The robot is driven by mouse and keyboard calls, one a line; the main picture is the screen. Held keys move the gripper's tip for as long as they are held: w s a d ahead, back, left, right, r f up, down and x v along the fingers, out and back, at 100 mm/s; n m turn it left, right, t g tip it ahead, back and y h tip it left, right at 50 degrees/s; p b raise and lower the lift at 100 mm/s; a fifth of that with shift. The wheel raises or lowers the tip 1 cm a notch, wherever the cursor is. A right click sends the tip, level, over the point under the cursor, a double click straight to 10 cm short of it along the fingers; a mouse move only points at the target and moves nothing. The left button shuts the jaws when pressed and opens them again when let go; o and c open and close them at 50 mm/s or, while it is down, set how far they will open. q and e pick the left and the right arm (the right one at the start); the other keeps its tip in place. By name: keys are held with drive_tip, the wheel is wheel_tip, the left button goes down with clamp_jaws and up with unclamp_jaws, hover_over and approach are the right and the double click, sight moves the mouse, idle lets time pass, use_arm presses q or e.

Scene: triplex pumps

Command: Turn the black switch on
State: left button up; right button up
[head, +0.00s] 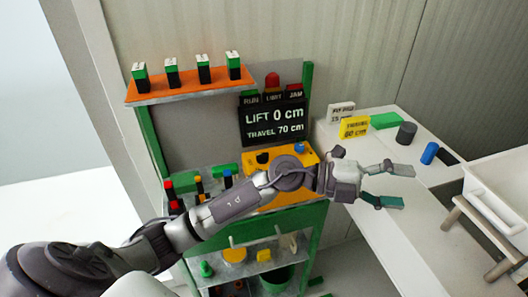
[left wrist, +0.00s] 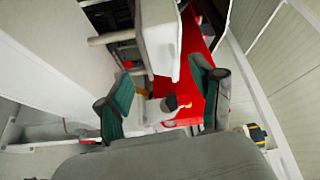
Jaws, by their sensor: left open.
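A yellow box (head: 282,157) stands on the green workbench, partly behind my left arm. A small black part (head: 262,158), which may be the black switch, is on its left side, and a blue knob (head: 300,148) is at its right. My left gripper (head: 406,187) is open and empty, to the right of the yellow box and above the white counter, with its fingers pointing right. In the left wrist view its two green-padded fingers (left wrist: 162,75) are spread apart, and the yellow box cannot be made out there. My right gripper is not in view.
A display board (head: 273,122) reads LIFT 0 cm, TRAVEL 70 cm. An orange shelf (head: 190,87) holds several green-black blocks. The white counter (head: 400,228) carries a yellow sign (head: 354,127), a dark cylinder (head: 406,133) and a blue cylinder (head: 429,153). A white tray (head: 500,185) stands right of the gripper.

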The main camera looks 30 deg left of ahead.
use_arm(q)
drive_tip(key=w+a+f+m+g+y, duration=0.2)
drive_tip(key=a+f+g+y, duration=0.15)
drive_tip(key=f+y, duration=0.25)
drive_tip(key=n+y, duration=0.6)
drive_tip(key=y, duration=0.9)
approach(262, 154)
drive_tip(key=p+x, duration=0.3)
drive_tip(key=x, duration=0.6)
drive_tip(key=shift+p, duration=0.3)
